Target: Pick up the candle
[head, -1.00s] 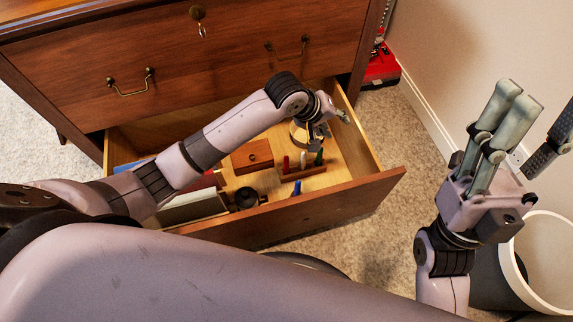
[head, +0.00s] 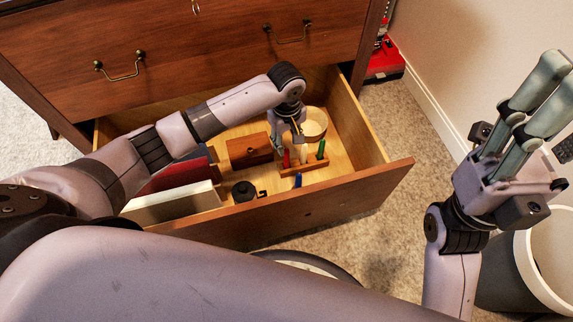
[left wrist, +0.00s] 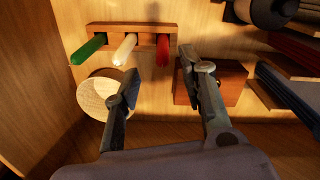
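A round pale-topped thing (head: 314,122), perhaps a jar candle, stands in the open drawer's far right; its top also shows in the left wrist view (left wrist: 97,96). A wooden holder (head: 316,167) carries green (head: 321,149), white (head: 303,154) and red (head: 286,159) sticks; I cannot tell whether these are candles. My left gripper (head: 289,138) is inside the drawer, just left of the round thing. In the left wrist view its fingers (left wrist: 158,82) are spread and empty, the left one overlapping the pale top's edge. My right gripper (head: 555,85) is raised at the right; its opening is unclear.
The drawer's front wall (head: 325,205) and right wall (head: 358,120) bound the space. A wooden box (head: 248,150), a dark round object (head: 243,191) and upright books (head: 170,205) fill the left side. A white bin (head: 540,262) stands at the right.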

